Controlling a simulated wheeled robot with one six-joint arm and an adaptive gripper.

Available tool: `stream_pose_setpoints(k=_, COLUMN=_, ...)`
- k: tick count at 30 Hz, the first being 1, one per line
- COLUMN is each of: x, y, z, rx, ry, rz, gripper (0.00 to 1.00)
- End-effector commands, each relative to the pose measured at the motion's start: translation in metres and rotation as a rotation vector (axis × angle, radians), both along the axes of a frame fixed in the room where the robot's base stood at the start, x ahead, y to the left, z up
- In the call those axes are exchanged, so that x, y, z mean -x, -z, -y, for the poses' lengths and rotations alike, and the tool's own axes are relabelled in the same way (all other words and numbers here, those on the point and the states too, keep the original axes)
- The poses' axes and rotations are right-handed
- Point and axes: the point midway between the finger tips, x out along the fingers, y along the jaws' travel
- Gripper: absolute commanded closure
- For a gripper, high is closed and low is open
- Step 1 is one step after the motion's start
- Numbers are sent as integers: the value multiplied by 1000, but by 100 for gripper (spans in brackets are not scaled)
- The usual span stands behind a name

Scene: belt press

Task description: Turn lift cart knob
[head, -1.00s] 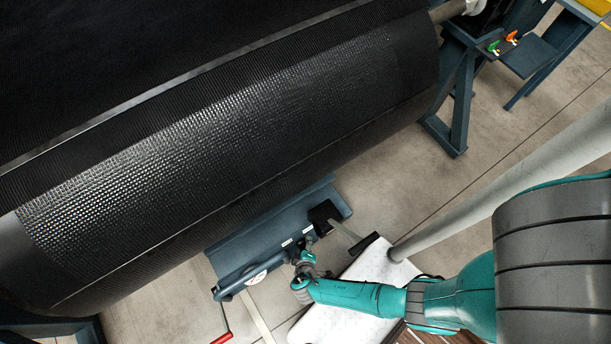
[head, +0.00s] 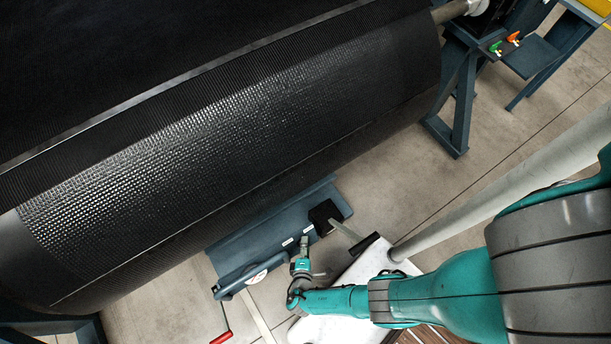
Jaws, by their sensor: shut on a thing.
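The lift cart (head: 262,240) is a blue-grey steel platform partly under the big black roll, with white labels along its front edge. My gripper (head: 304,242) is at that front edge, between two white labels, and is shut on the lift cart knob. The knob itself is too small and too covered by the fingers to make out. My teal arm reaches in from the lower right.
The black belt roll (head: 230,130) hangs over the cart's back. A black box (head: 326,216) sits at the cart's right end. A red-handled crank (head: 222,337) is at the lower left. Grey floor (head: 400,190) lies open to the right of the cart.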

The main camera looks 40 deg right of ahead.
Motion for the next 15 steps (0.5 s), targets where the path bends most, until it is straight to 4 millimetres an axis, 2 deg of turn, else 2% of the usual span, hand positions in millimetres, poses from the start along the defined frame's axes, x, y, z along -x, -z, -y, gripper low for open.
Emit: stream_pose_setpoints(k=15, x=-3, y=-3, z=-2, rx=160, ry=-74, rz=-22, gripper=82)
